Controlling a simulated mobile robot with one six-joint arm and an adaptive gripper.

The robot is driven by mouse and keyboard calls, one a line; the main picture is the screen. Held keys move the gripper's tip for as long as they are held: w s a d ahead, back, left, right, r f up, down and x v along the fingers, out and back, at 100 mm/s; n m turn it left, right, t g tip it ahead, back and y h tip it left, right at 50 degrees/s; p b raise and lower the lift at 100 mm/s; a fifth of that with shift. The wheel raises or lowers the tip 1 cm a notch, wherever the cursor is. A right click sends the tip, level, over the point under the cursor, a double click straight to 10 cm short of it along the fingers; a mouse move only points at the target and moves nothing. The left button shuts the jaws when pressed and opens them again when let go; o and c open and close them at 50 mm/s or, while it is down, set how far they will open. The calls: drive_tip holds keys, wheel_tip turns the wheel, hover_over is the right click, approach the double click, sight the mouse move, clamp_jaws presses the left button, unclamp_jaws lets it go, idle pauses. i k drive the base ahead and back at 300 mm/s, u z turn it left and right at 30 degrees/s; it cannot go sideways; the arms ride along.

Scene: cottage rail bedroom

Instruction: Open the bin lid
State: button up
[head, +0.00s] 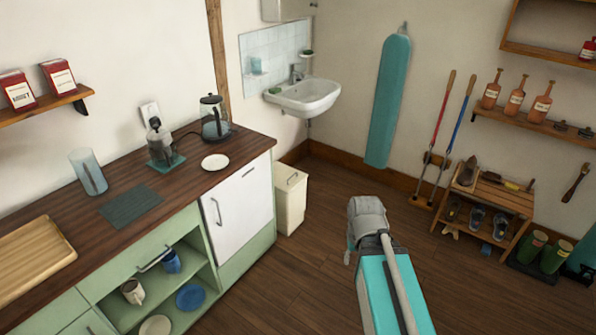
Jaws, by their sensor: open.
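The bin (289,208) is a cream upright box. It stands on the floor past the end of the green counter, beside the white cabinet door.
The counter (180,195) with a kettle (214,118) and open shelves lies left of the bin. A white sink (305,97) hangs on the wall above and behind it. Bare wooden floor (325,215) lies right of the bin. A shoe rack (490,205) stands farther right.

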sight(286, 178)
drive_tip(key=z, duration=0.5)
drive_tip(key=i, duration=1.95)
drive_tip(key=u, duration=0.45)
drive_tip(key=k, duration=0.95)
drive_tip(key=u, duration=0.15)
drive_tip(key=i, duration=0.6)
